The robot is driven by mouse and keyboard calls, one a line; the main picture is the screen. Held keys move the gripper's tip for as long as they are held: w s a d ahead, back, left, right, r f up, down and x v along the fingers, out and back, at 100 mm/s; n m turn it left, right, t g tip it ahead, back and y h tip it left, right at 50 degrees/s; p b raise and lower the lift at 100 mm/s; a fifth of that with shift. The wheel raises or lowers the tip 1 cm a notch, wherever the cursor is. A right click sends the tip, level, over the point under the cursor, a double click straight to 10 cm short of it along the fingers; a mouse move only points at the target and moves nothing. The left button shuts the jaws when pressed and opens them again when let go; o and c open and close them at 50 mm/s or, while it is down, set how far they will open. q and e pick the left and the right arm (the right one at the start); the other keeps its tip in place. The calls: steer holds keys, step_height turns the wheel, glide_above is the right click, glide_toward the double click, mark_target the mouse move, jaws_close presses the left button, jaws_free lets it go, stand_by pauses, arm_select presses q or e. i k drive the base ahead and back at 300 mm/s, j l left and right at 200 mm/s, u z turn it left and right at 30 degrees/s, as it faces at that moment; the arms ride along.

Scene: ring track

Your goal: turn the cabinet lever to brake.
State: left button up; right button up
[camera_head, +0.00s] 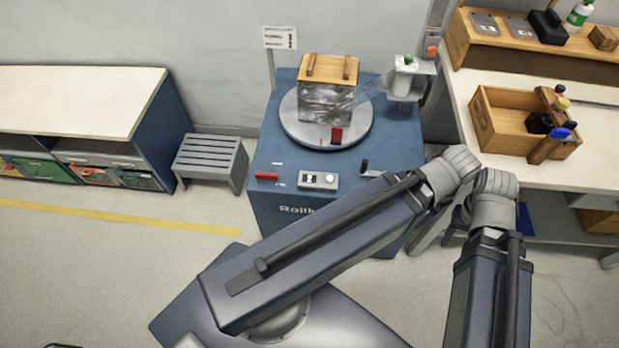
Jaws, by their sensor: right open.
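The blue cabinet (400,135) stands in the middle, against the wall. A small black lever (374,172) with an upright dark end sits on its front right top edge, just above my arm link. I cannot read any brake marking at the lever. My right arm (340,245) crosses in front of the cabinet and hides part of its front. The arm bends at the elbow beside the cabinet's right side and runs down out of the picture, so no right fingertips show. My left gripper does not show.
On the cabinet stand a grey turntable (292,132) with a film-wrapped wooden crate (328,95), a red switch (267,176) and a grey control box (318,180). A slatted stool (208,158) is at left. A workbench (500,165) with a wooden tray (491,124) is at right.

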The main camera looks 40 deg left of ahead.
mark_target(262, 177)
steer(key=j+u, duration=0.1)
steer(key=u, duration=0.3)
steer(key=j+u, duration=0.1)
steer(key=u, duration=0.3)
steer(key=j+u, duration=0.1)
steer(key=u, duration=0.35)
steer(key=j+u, duration=0.1)
steer(key=u, duration=0.3)
steer(key=z, duration=0.45)
steer(key=i+l, duration=0.05)
